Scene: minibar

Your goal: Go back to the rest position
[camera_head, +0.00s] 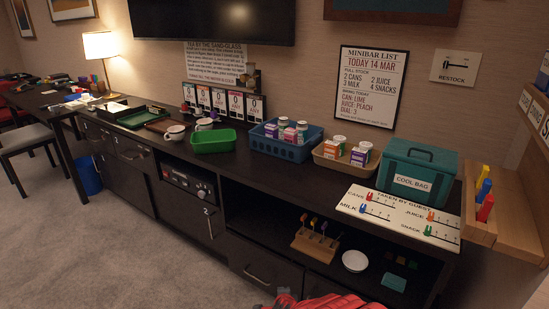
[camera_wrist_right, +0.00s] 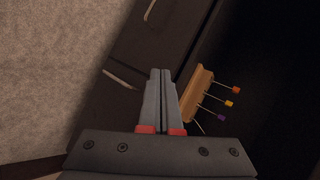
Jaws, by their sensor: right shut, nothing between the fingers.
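My right gripper (camera_wrist_right: 160,72) shows in the right wrist view, its two fingers pressed together with nothing between them. It hangs in front of the dark cabinet (camera_wrist_right: 120,95), with a wooden rack of coloured-tip sticks (camera_wrist_right: 197,92) just right of the fingers; I cannot tell the gap. In the head view, a red part of my own arm (camera_head: 325,302) shows at the bottom edge, and its fingers are not visible there. My left gripper is not in view.
The counter carries a green bin (camera_head: 213,141), blue crate (camera_head: 286,143), tan tray (camera_head: 342,160), cool bag (camera_head: 416,176) and pegged board (camera_head: 397,216). The open shelf below holds the stick rack (camera_head: 315,243) and a white bowl (camera_head: 354,261). Carpet (camera_head: 165,255) at left is clear.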

